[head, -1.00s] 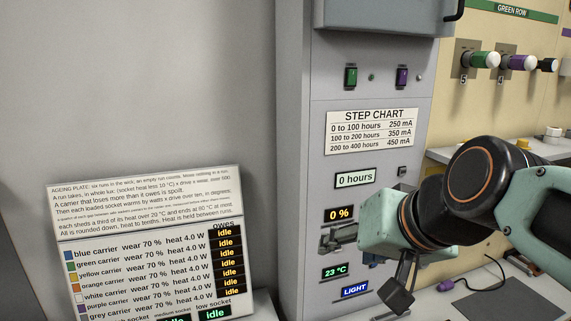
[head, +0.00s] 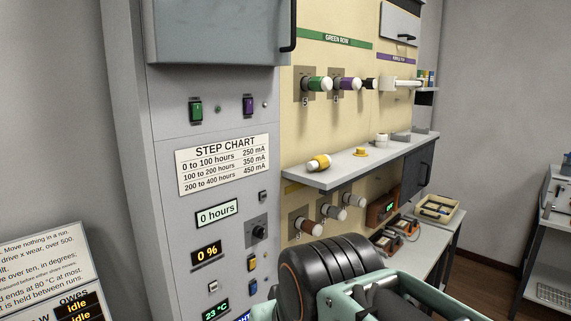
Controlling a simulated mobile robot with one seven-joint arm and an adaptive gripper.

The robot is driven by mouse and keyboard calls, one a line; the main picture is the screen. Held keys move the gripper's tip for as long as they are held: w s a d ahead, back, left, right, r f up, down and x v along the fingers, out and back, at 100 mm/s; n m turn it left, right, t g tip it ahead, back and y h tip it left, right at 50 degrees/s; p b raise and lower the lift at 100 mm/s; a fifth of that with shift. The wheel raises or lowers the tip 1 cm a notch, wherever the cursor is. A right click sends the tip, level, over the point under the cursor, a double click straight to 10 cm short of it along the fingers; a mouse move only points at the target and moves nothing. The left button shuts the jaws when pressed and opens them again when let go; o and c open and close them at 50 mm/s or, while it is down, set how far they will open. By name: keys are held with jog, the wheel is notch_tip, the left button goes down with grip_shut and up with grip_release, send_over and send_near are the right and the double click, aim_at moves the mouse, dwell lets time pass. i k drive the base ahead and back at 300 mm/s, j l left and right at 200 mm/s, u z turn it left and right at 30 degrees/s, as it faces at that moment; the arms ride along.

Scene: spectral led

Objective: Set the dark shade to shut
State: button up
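I cannot tell for certain which part is the dark shade. A grey hood or door (head: 212,32) with a black handle at its right edge is at the top of the grey panel. A smaller light grey flap (head: 400,22) with a black handle is high on the cream wall. A dark grey door or plate (head: 417,170) hangs below the right end of the shelf. My arm shows at the bottom centre and right, black and pale green. My gripper and its fingers are not visible in this view.
The grey panel carries a step chart (head: 223,165), a black knob (head: 257,231), coloured switches and readouts of 0 hours, 0 % and 23 °C. A shelf (head: 345,172) juts out at right with a yellow-banded part on it. Colored knobs line the cream wall. Floor shows at far right.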

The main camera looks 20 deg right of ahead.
aim_at(416, 167)
jog(key=z, duration=1.55)
jog(key=i+l, duration=0.45)
jog(key=i, duration=0.2)
jog(key=i+l, duration=0.45)
jog(key=i, duration=0.2)
jog(key=i+l+u, duration=0.1)
jog(key=i+l, duration=0.3)
jog(key=i, duration=0.3)
